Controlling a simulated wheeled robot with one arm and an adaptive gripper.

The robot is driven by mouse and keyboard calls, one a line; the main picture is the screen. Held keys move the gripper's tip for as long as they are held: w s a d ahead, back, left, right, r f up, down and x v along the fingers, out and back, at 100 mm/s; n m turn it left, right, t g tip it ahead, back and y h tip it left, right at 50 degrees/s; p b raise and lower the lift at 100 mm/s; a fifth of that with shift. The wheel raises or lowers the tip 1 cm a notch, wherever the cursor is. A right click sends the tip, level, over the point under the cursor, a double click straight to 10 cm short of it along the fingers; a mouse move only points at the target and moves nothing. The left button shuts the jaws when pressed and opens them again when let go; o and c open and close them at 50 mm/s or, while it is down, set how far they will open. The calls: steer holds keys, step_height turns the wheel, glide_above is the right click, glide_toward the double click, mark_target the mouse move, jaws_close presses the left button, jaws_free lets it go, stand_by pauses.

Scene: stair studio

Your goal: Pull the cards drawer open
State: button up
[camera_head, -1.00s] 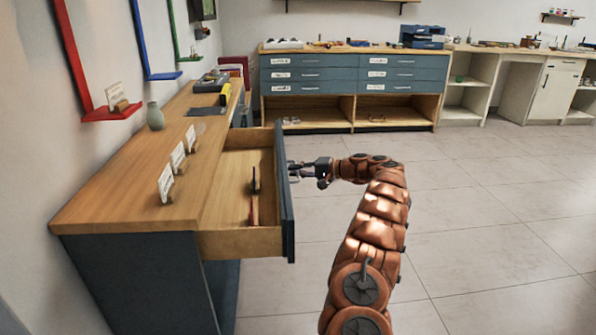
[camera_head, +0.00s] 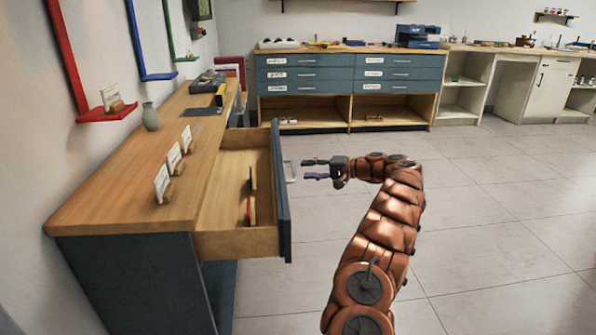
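A drawer (camera_head: 236,242) with a dark blue-grey front stands pulled well out of the wooden-topped cabinet on the left. A few small items, one reddish (camera_head: 249,212), lie inside it. The metal handle (camera_head: 291,172) is on the drawer's outer face. My gripper (camera_head: 304,169) is open just to the right of the handle, its fingers pointing left, with nothing between them. It appears apart from the handle. Any label on the drawer's front is not visible from here.
Small label cards (camera_head: 174,158) and a vase (camera_head: 150,117) stand on the cabinet top (camera_head: 130,185). A blue cabinet (camera_head: 345,73) with several labelled drawers stands at the back. The tiled floor (camera_head: 480,220) to the right is clear.

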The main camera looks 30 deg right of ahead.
steer(key=v, duration=0.6)
stand_by(0.4)
